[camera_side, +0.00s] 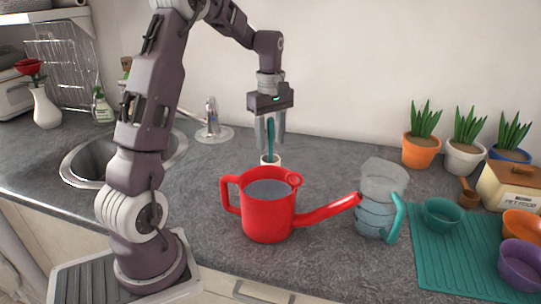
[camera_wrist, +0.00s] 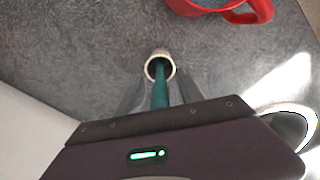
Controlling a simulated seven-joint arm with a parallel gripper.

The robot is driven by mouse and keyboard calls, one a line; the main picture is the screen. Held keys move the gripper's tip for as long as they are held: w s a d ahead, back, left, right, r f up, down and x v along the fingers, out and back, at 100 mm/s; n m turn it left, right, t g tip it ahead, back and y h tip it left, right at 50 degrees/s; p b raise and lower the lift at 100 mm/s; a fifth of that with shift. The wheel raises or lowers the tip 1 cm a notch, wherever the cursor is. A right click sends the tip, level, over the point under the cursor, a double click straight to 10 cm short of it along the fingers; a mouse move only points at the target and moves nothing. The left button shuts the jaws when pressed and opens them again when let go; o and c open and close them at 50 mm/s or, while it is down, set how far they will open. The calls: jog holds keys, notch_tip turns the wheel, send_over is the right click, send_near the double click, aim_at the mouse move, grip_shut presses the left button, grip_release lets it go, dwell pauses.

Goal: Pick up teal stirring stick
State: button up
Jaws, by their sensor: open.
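The teal stirring stick (camera_side: 270,138) stands upright in a small white cup (camera_side: 270,160) on the counter behind the red watering can. My gripper (camera_side: 270,138) points down over the cup, open, with its fingers on either side of the stick. In the wrist view the stick (camera_wrist: 160,92) runs from the round cup (camera_wrist: 159,62) up between the two fingers. Whether the fingers touch the stick cannot be told.
The red watering can (camera_side: 268,215) stands in front of the cup, its spout pointing right. A clear pitcher (camera_side: 376,205) stands right of it. A teal mat (camera_side: 450,262) with bowls lies at the right, potted plants (camera_side: 421,150) behind. The sink (camera_side: 85,160) and faucet (camera_side: 212,118) are left.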

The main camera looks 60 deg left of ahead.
aim_at(271, 118)
jog(key=shift+c, duration=0.4)
grip_shut()
notch_tip(271, 118, up, 10)
jog(key=shift+r, duration=0.1)
jog(key=c, duration=0.7)
grip_release()
grip_shut()
